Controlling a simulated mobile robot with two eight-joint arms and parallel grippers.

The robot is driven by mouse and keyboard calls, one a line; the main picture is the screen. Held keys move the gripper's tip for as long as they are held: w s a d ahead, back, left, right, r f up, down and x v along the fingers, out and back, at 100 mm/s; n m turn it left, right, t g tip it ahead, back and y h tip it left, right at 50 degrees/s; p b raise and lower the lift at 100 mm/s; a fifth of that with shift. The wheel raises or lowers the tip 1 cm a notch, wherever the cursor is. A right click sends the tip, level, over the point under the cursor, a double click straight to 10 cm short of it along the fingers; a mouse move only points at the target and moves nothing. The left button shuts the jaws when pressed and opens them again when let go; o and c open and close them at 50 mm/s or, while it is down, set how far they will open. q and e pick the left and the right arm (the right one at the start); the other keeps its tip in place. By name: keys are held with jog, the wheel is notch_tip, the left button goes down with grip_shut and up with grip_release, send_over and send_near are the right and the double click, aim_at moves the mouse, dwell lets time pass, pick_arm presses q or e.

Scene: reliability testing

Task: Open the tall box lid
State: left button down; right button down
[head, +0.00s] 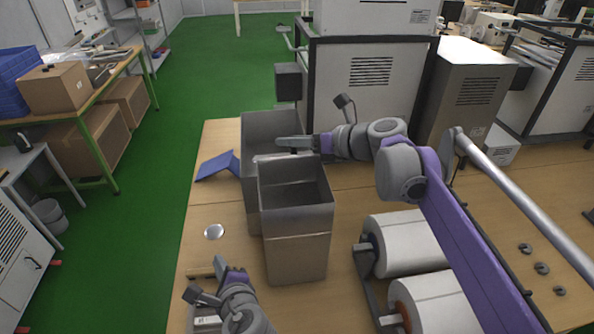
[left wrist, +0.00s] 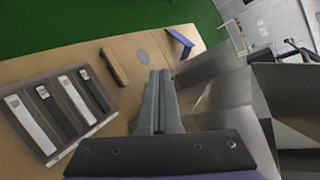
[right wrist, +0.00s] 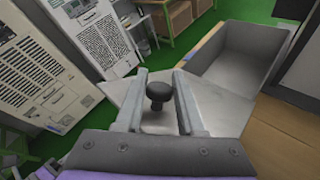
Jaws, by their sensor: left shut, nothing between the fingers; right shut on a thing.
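Two tall grey metal boxes stand on the wooden table. The near box (head: 297,255) shows an open top with a dark inside, and the far box (head: 270,125) behind it is open too. My right gripper (head: 290,143) is above the boxes, shut on a dark knob (right wrist: 158,92). The knob sits on a flat grey lid (right wrist: 215,115), whose thin edge shows at the near box's back rim; contact with the rim is unclear. My left gripper (head: 232,272) is shut and empty, low at the near box's left; its fingers also show in the left wrist view (left wrist: 158,85).
A blue angled piece (head: 218,165) and a round disc (head: 214,231) lie left of the boxes. White rolls (head: 410,242) on a dark stand are at the right. A tray (left wrist: 52,155) of several bars and a brown bar (left wrist: 115,67) lie near my left gripper.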

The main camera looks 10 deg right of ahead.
pick_arm(q)
jog(key=d+r+m+t+h, duration=0.2)
jog(key=d+r+m+t, duration=0.25)
jog(key=d+m, duration=0.35)
jog(key=d+r+m+t+h, duration=0.3)
jog(key=d+r+m, duration=0.3)
jog(key=d, duration=0.5)
jog(key=w+r+m, duration=0.1)
jog(key=w+r, duration=0.3)
jog(key=w, duration=0.7)
jog(key=shift+w+a, duration=0.2)
jog(key=shift+r, duration=0.15)
